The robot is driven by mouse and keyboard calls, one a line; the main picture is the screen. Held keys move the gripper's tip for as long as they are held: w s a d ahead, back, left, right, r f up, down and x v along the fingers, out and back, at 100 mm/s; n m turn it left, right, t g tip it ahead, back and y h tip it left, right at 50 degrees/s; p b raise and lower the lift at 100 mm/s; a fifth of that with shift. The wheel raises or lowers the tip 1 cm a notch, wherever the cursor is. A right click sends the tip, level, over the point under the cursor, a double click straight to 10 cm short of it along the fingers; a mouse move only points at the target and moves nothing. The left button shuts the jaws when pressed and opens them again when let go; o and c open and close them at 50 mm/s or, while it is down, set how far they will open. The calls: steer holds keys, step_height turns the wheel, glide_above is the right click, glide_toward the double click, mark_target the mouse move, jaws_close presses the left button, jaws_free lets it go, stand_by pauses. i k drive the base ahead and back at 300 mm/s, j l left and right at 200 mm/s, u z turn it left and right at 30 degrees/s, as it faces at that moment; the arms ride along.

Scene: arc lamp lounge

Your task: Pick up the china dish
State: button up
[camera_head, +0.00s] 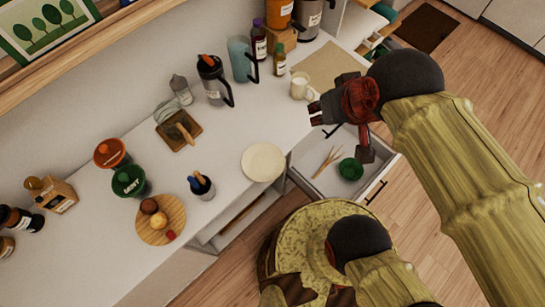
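The china dish appears to be the round cream plate (262,162) lying flat near the front edge of the white counter, in the middle of the head view. It looks empty and nothing covers it. My gripper (315,112) is above and to the right of the plate, clearly apart from it, near the cream mug.
A cream mug (299,86) stands by my gripper. An open drawer (308,160) below holds a green bowl (350,169) and thin sticks.

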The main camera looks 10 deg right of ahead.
mark_target(262, 162)
steer(key=k+j+z, duration=0.15)
steer(key=z, duration=0.2)
steer(key=k+j+z, duration=0.2)
steer(key=z, duration=0.15)
steer(key=k+j+z, duration=0.15)
steer(key=z, duration=0.25)
steer(key=k+j, duration=0.15)
steer(key=k, duration=0.25)
steer(key=k+j+z, duration=0.15)
steer(key=k, duration=0.2)
steer(key=k+j, duration=0.2)
steer(key=k, duration=0.2)
steer(key=z, duration=0.05)
